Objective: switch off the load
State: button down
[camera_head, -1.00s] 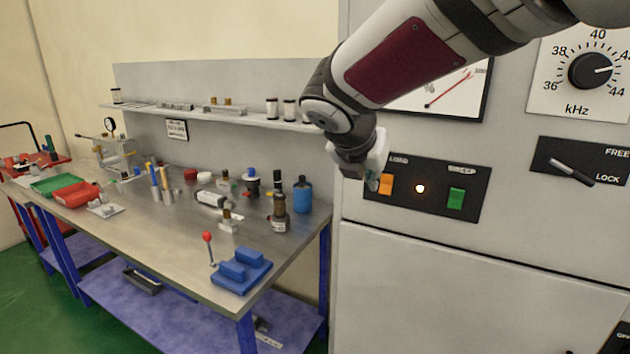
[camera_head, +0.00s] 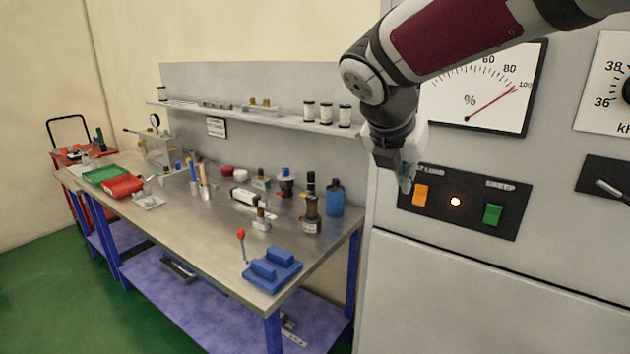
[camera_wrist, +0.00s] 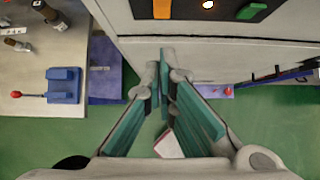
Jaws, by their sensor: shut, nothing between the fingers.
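The load switch is an orange rocker (camera_head: 420,195) under a LOAD label on a black panel (camera_head: 470,233) of the grey cabinet. It also shows at the top of the wrist view (camera_wrist: 162,8). A lit lamp (camera_head: 456,202) glows beside it, and a green rocker (camera_head: 493,215) sits under the SWEEP label. My gripper (camera_head: 405,186) is shut and empty, just left of the orange rocker in the head view. In the wrist view my gripper (camera_wrist: 164,62) points along the cabinet front, below the panel. Whether a fingertip touches the panel cannot be told.
A meter (camera_head: 490,90) above the panel has its needle near 100. A workbench (camera_head: 215,245) with bottles, tools and a blue fixture (camera_head: 272,270) stands left of the cabinet. The air in front of the lower cabinet face (camera_head: 470,300) is clear.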

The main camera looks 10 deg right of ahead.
aim_at(414, 200)
dwell(0.3)
jog(key=x, duration=1.2)
jog(key=shift+w+d+r, duration=0.15)
jog(key=shift+w+d, duration=0.2)
jog(key=shift+d, duration=0.1)
jog(key=shift+w+d+p, duration=0.3)
jog(key=shift+w+d, duration=0.05)
jog(key=shift+w, duration=0.05)
jog(key=shift+w+d+f+b, duration=0.25)
jog(key=shift+f+b, duration=0.25)
jog(key=shift+b, duration=0.45)
jog(key=shift+r, duration=0.15)
jog(key=shift+r, duration=0.1)
